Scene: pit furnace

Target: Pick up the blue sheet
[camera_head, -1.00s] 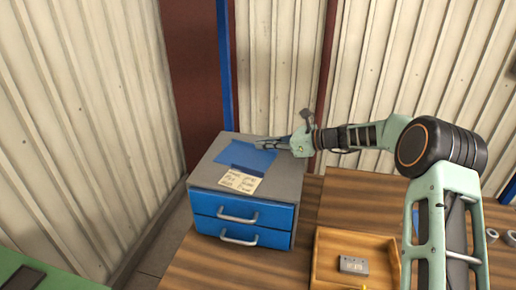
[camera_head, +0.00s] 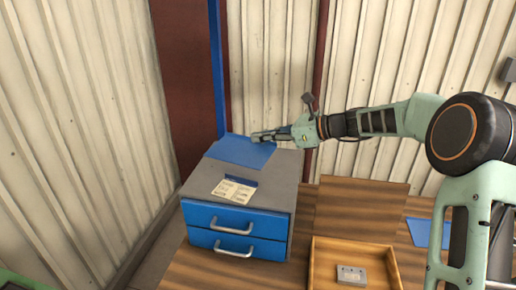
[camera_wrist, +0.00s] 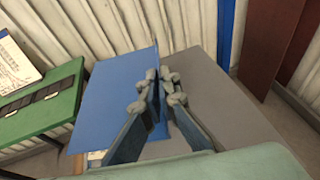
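The blue sheet (camera_head: 238,150) is at the back edge of the grey-topped cabinet (camera_head: 270,190) in the head view, and it looks lifted off the top. My gripper (camera_head: 262,137) is at the sheet's right side. In the wrist view, the blue sheet (camera_wrist: 115,85) spreads left of my fingers, with its right edge between the fingertips (camera_wrist: 162,82). The fingers are close together and shut on that edge.
A written note (camera_head: 232,190) with a dark blue strip lies on the cabinet. A wooden tray (camera_head: 318,262) with a grey cassette-like item (camera_head: 351,275) stands at the right. Another flat blue piece (camera_head: 420,231) lies on the wooden table. Corrugated walls (camera_head: 90,110) are close behind.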

